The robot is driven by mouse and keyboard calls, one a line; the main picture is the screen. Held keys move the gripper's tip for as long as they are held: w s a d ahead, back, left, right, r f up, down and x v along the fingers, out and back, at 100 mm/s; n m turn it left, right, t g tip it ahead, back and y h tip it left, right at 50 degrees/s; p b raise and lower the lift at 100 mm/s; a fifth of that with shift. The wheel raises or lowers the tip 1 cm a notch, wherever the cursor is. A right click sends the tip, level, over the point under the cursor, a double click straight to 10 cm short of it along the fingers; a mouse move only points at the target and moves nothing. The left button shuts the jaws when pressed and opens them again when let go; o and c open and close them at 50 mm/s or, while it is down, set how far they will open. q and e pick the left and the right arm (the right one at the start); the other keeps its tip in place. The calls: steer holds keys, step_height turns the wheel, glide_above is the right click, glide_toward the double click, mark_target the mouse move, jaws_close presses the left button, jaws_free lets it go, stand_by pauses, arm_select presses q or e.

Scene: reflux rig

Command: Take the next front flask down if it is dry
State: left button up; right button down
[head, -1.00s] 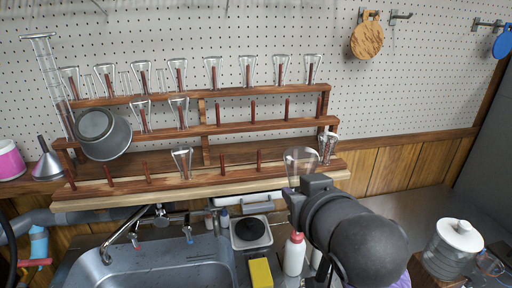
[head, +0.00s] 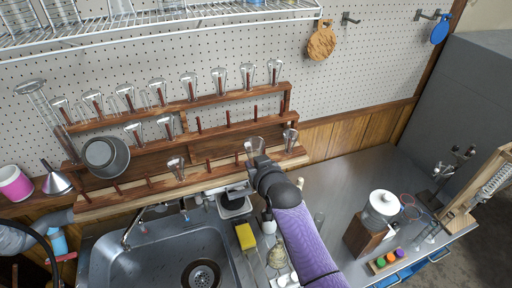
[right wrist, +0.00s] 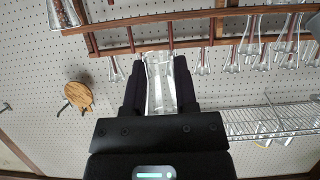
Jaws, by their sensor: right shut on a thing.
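My right gripper (head: 262,164) is shut on a clear glass flask (head: 254,146), held wide end up at the right part of the rack's front row. In the right wrist view the flask (right wrist: 160,82) sits between both fingers. I cannot tell whether it is still on a peg or whether it has drops inside. The wooden drying rack (head: 140,189) has three stepped rows of pegs. Other front-row flasks stand at left-centre (head: 176,168) and at the right end (head: 290,139). Two flasks (head: 134,132) (head: 166,127) hang in the middle row, several on top. My left gripper is out of view.
A sink (head: 165,252) lies below the rack, with a yellow sponge (head: 245,236) at its right edge. A wire shelf (head: 150,28) hangs above.

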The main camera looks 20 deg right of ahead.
mark_target(256, 152)
steer(key=shift+f+b, duration=0.15)
steer(key=shift+b, duration=0.15)
steer(key=r+n+t+h+b, duration=0.1)
steer(key=n+b, duration=0.3)
steer(key=n, duration=0.4)
steer(key=d+r+n+t+h+b, duration=0.1)
steer(key=n+t+b, duration=0.3)
steer(key=n, duration=0.5)
steer(key=r+n+t+h+b, duration=0.2)
steer(key=n+b, duration=0.3)
steer(key=n, duration=0.3)
steer(key=shift+d+n+t+h, duration=0.15)
steer(key=shift+n+t+h, duration=0.15)
steer(key=shift+n+t, duration=0.1)
steer(key=n, duration=0.1)
steer(key=n+y, duration=0.1)
steer(key=n, duration=0.1)
steer(key=n+t+y, duration=0.1)
steer(key=shift+a+r+n, duration=0.25)
steer(key=shift+n, duration=0.05)
steer(key=n+y, duration=0.1)
steer(key=n, duration=0.1)
steer(key=n+y, duration=0.2)
steer(key=n, duration=0.1)
steer(key=shift+a+n, duration=0.3)
steer(key=shift+a, duration=0.1)
